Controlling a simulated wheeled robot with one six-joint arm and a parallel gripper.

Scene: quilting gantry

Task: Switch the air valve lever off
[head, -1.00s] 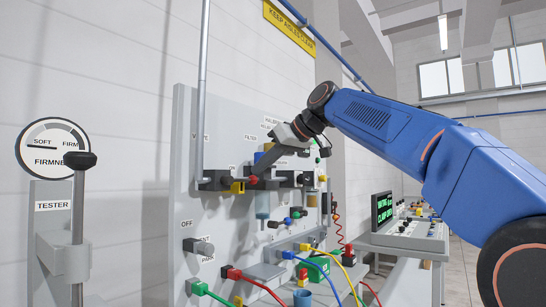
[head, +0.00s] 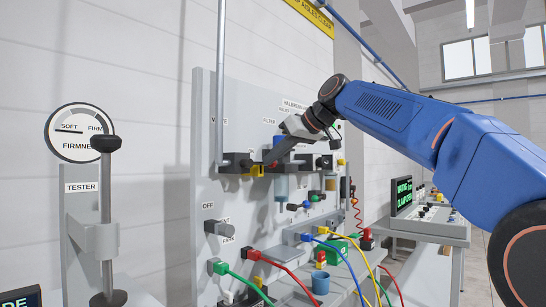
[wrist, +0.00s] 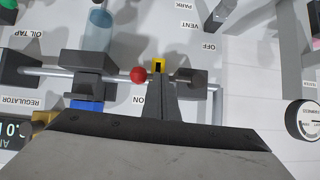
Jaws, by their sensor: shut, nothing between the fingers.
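The air valve on the panel is a dark block on a grey pipe, with a yellow part (head: 256,171) and a red ball knob (head: 274,166). In the wrist view, the red knob (wrist: 138,74) sits to the left of the yellow part (wrist: 158,65), along the pipe. An ON label (wrist: 138,100) and an OFF label (wrist: 209,47) are near the valve. My gripper (wrist: 161,78) is shut and empty, its tips close to the yellow part and the knob. I cannot tell whether they touch. The fingers hide part of the lever.
A blue-topped filter bowl (head: 281,186) hangs beside the valve. A grey selector knob (head: 219,228) and coloured hoses (head: 285,268) are lower on the panel. The firmness tester (head: 82,212) stands to the left. A console with a green display (head: 401,193) is to the right.

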